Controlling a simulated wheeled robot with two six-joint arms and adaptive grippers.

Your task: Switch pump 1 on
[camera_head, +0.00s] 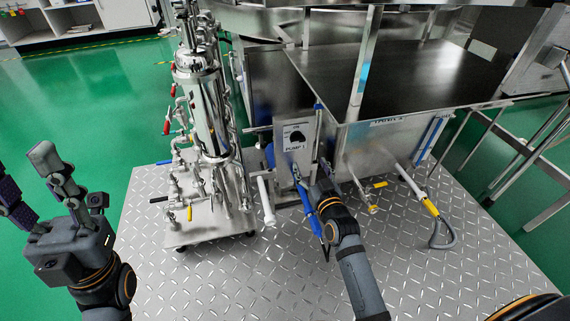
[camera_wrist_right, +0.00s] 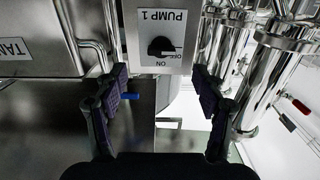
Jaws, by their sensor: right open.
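In the right wrist view the panel (camera_wrist_right: 140,22) appears upside down. Its black knob (camera_wrist_right: 160,46) has ON and OFF markings beside it, but I cannot tell which one it points at. My right gripper (camera_head: 312,176) is open, just below and in front of the panel. In its wrist view the fingers (camera_wrist_right: 160,90) are wide apart, with the knob beyond them and untouched. My left gripper (camera_head: 35,180) is open and empty at the far left.
A steel pipe column (camera_head: 205,110) with red and yellow valves stands on a wheeled base left of the panel. Pipes with yellow handles (camera_head: 430,207) project at right. Diamond-plate floor in front is mostly clear.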

